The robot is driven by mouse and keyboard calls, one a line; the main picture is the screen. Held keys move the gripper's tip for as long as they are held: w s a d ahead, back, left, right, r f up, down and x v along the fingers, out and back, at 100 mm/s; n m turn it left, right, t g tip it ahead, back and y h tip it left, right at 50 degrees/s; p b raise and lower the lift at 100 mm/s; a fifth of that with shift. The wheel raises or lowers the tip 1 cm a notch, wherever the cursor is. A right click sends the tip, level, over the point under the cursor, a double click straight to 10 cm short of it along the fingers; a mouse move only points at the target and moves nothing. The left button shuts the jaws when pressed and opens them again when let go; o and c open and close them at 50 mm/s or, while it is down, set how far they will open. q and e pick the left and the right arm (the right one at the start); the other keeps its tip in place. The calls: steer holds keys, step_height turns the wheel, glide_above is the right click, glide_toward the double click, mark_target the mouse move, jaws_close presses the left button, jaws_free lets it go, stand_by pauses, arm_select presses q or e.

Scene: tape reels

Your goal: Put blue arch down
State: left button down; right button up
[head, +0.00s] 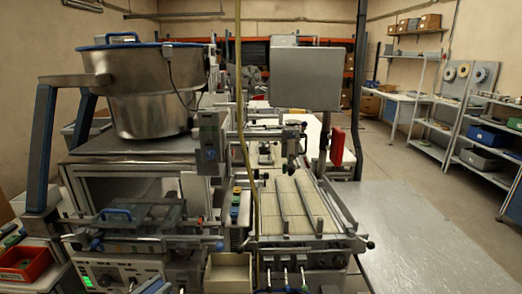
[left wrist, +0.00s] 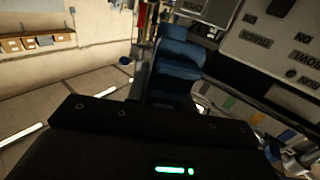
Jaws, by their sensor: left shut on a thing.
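In the left wrist view, the dark body of my left gripper (left wrist: 165,125) fills the bottom, with a green light on it. A blue piece (left wrist: 180,65) shows just beyond its dark edge, and I take it for the blue arch. My left gripper is shut on it. The fingertips and contact are too dark to make out, and the arch's full shape is hidden. In the head view my left gripper cannot be picked out clearly from the crowded metal parts at the lower left. My right gripper is in neither view.
A large steel bowl (head: 140,95) stands on a bench at the left. A bare metal tabletop (head: 430,240) gives free room at the lower right. A red tray (head: 24,263) sits at the lower left. A labelled panel (left wrist: 285,40) is close at the right in the left wrist view.

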arm_select(q)
steer(key=n+t+y, duration=0.1)
steer(key=n+y, duration=0.1)
steer(key=y, duration=0.1)
steer(key=a+n+t+y, duration=0.1)
steer(key=n+y, duration=0.1)
steer(key=y, duration=0.1)
steer(key=r+n+t+y, duration=0.1)
steer(key=n+y, duration=0.1)
steer(key=y, duration=0.1)
steer(key=shift+w+a+n+y, duration=0.15)
steer(key=shift+w+n+y, duration=0.05)
steer(key=shift+n+y, duration=0.1)
steer(key=shift+d+r, duration=0.2)
steer(key=shift+d, duration=0.45)
steer(key=shift+d+r, duration=0.2)
steer(key=shift+d, duration=0.45)
steer(key=shift+a, duration=0.1)
